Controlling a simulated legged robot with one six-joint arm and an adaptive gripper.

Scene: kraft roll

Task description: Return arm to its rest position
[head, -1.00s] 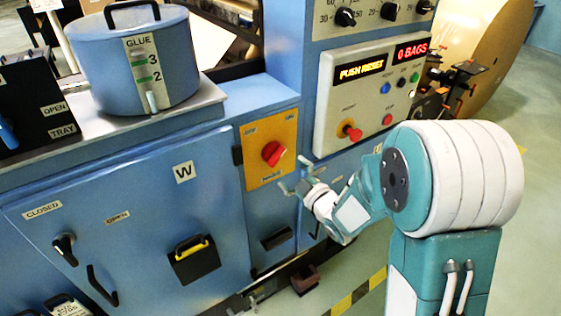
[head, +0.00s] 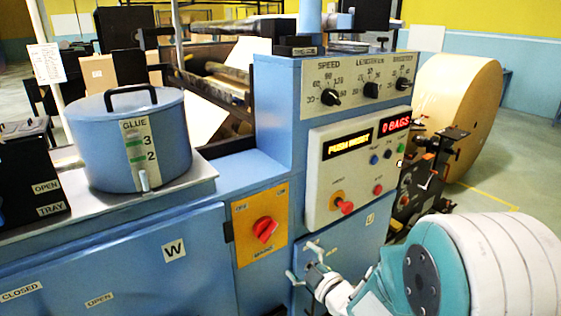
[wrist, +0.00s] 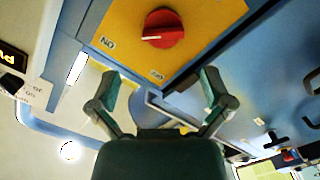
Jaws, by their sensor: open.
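My gripper (head: 305,264) is open and empty in the head view, at the end of my folded arm at lower right. It stands in front of the blue machine cabinet, below and right of the red rotary switch (head: 264,229) on its yellow plate (head: 241,219). In the wrist view, my gripper's two fingers (wrist: 157,92) are spread with nothing between them. The red switch (wrist: 162,28) shows beyond them at the top, apart from the fingers.
The control panel (head: 314,207) with a red knob (head: 344,207) is above my gripper. A blue glue pot (head: 105,150) stands on the ledge at left. A large kraft roll (head: 465,110) stands behind at right. Open floor (head: 505,160) lies at far right.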

